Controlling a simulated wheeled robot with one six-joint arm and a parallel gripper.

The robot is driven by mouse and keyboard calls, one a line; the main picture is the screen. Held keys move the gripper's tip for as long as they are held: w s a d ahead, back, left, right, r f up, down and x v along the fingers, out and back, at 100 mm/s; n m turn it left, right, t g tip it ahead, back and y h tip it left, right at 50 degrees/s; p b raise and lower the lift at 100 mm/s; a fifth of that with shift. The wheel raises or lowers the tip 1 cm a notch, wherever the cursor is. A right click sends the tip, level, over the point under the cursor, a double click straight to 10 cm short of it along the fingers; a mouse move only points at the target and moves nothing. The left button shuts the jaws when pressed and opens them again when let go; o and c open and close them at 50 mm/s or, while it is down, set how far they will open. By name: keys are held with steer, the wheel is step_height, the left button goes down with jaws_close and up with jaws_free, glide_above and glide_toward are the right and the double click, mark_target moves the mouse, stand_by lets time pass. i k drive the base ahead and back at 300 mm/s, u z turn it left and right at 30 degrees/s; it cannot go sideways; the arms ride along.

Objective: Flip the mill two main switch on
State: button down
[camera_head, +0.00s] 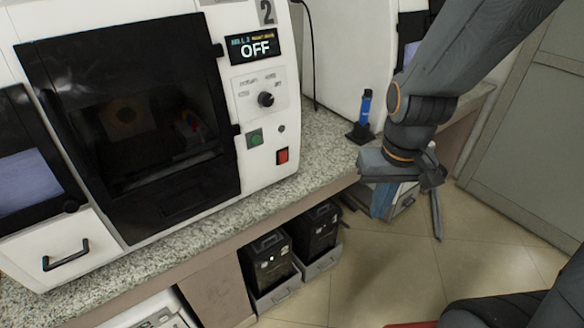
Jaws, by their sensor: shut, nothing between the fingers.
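The mill two (120,60) is a white machine with a "2" at its top right corner and a dark window. Its display (254,48) reads "OFF". Below the display are a black rotary knob (265,99), a green button (255,138) and a red rocker switch (282,155) low on the panel. The red one looks like the main switch; its exact tilt is too small to tell. My gripper (437,225) is shut and empty, pointing down beyond the counter's front edge, well to the right of the switch and apart from it.
A blue-handled tool (364,107) stands in a dark holder on the granite counter (322,150), between the mill and my arm. Another white machine (350,45) stands behind. Black bins (270,262) sit under the counter. Open floor (385,265) lies in front; a grey cabinet (535,120) is at right.

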mark_target(283, 159)
steer(key=z, duration=1.95)
steer(key=k, duration=0.75)
steer(key=u, duration=1.9)
